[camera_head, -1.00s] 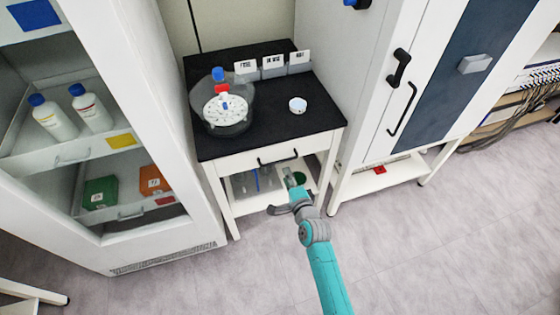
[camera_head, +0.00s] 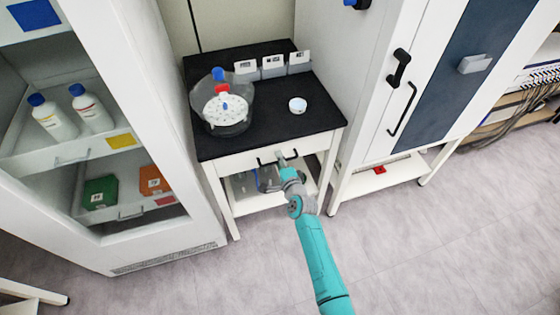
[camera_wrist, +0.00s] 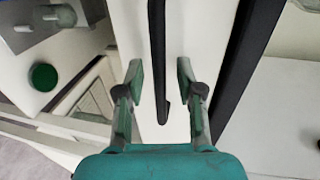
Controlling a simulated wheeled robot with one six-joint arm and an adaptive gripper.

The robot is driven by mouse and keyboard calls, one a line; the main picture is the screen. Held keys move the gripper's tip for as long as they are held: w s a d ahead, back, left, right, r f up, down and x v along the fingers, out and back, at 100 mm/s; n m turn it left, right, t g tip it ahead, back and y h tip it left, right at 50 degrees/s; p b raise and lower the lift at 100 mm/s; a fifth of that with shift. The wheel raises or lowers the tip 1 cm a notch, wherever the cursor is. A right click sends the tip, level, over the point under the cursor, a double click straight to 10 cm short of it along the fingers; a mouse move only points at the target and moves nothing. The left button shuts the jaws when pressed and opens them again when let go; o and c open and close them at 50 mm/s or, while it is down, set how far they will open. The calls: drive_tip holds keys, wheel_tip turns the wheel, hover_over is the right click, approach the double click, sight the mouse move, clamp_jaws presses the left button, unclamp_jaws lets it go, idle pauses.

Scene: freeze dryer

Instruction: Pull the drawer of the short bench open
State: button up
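The short bench (camera_head: 262,108) has a black top and a white front with a shut drawer (camera_head: 236,164). The drawer's dark handle (camera_head: 264,162) runs across its front; it also shows in the wrist view (camera_wrist: 158,60). My gripper (camera_head: 281,158) is at the right part of the handle and hides some of it. In the wrist view, my gripper (camera_wrist: 160,80) is open. Its two fingers stand on either side of the handle's end, with gaps on both sides. Contact along the depth direction cannot be told.
A glass vessel (camera_head: 229,118), a small white dish (camera_head: 297,105) and label holders stand on the bench top. A glass-front cabinet (camera_head: 160,190) is close on the left. A tall white cabinet (camera_head: 345,90) is on the right. Floor in front is clear.

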clamp_jaws()
